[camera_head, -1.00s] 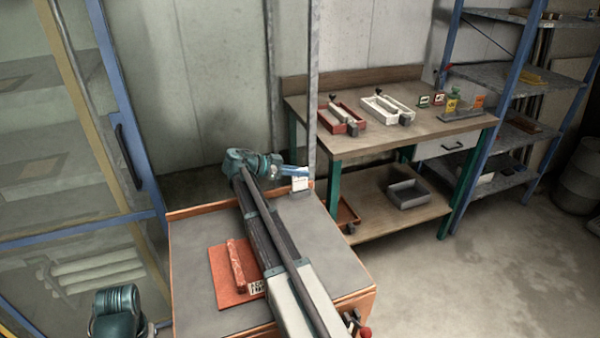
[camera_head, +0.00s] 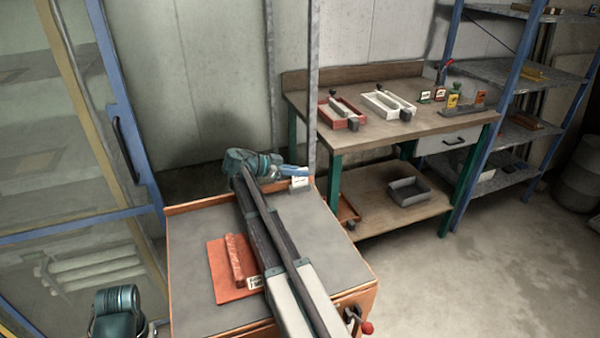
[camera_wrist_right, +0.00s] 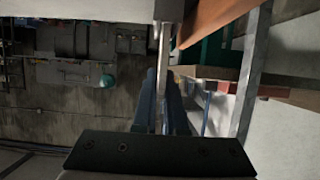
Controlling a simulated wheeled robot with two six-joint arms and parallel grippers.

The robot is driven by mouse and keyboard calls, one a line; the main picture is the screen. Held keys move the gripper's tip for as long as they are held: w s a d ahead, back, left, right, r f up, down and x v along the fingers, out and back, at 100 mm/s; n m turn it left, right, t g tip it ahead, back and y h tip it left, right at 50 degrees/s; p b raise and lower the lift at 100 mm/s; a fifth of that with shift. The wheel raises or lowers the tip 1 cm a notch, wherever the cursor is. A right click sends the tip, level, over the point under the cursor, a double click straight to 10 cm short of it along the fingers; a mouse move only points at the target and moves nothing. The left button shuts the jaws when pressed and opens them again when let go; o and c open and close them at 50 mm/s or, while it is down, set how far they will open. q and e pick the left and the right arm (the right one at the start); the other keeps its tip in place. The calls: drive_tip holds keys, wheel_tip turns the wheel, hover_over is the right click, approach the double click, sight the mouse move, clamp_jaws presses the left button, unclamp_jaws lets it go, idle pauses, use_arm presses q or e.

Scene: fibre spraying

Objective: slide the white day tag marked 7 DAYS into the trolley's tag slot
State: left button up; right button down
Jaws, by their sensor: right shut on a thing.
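My right gripper (camera_head: 295,171) is shut on the small white day tag (camera_head: 299,184) at the far right corner of the trolley (camera_head: 207,201). The tag stands about upright, close to the orange back rim. Its lettering is too small to read. The slot cannot be made out, so I cannot tell whether the tag's lower edge is in it. In the right wrist view, the blue fingers (camera_wrist_right: 162,105) close on a thin pale edge, with the trolley's orange rim (camera_wrist_right: 210,20) beside them. My left wrist shows at the bottom left; its fingertips are not clear.
A red block (camera_head: 240,262) and an orange-red mat (camera_head: 218,270) lie on the trolley top. A workbench (camera_head: 440,128) with trays and bottles stands behind to the right, near a metal shelf (camera_head: 520,70). A thin post rises behind the tag. The floor at right is clear.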

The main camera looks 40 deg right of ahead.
drive_tip(key=shift+f, duration=0.2)
drive_tip(key=c, duration=0.9)
unclamp_jaws()
drive_tip(key=shift+r, duration=0.1)
drive_tip(key=p+v, duration=0.5)
drive_tip(key=v, duration=0.8)
drive_tip(key=shift+a, duration=0.4)
drive_tip(key=shift+w+r, duration=0.1)
drive_tip(key=shift+w, duration=0.05)
